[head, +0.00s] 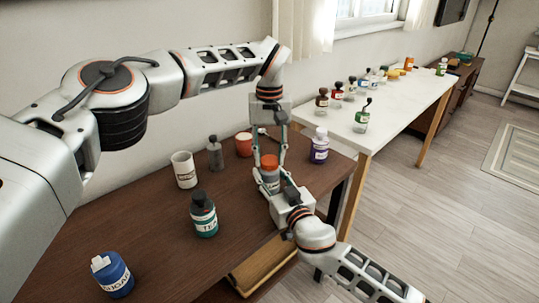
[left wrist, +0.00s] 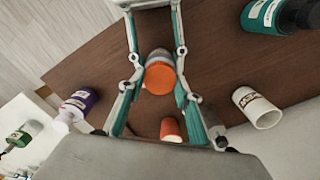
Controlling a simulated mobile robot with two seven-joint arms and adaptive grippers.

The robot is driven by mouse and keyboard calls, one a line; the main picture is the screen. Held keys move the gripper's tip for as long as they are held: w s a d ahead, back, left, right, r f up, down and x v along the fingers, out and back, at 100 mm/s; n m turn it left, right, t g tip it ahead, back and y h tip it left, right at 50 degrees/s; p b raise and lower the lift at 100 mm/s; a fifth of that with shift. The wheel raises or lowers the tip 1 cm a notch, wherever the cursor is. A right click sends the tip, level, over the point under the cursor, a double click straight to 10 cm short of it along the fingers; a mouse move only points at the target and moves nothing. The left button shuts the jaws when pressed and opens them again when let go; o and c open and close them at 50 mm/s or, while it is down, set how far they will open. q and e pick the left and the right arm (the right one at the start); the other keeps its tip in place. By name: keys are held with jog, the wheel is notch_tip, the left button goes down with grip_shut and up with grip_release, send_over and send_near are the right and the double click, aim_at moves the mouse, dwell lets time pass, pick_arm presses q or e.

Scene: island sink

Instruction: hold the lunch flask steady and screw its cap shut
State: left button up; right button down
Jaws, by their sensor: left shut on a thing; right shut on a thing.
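The lunch flask (head: 271,182) has a grey body and stands upright on the brown table. Its orange cap (head: 270,161) sits on top, and the cap also shows in the left wrist view (left wrist: 160,78). My left gripper (head: 269,160) reaches down from above, its fingers shut on the cap from both sides. My right gripper (head: 271,184) comes in from the front and is shut on the flask body. Its fingers partly hide the body in the head view. The seam between cap and flask is too small to judge.
Around the flask stand a white mug (head: 184,170), a grey bottle (head: 214,153), an orange cup (head: 243,145), a purple bottle (head: 319,146), a teal tea jar (head: 204,215) and a blue sugar jar (head: 112,275). A white table (head: 405,110) with several bottles stands behind right.

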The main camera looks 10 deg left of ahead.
pick_arm(q)
jog(key=o, duration=0.7)
jog(key=shift+r, duration=2.25)
jog(key=shift+c, duration=0.3)
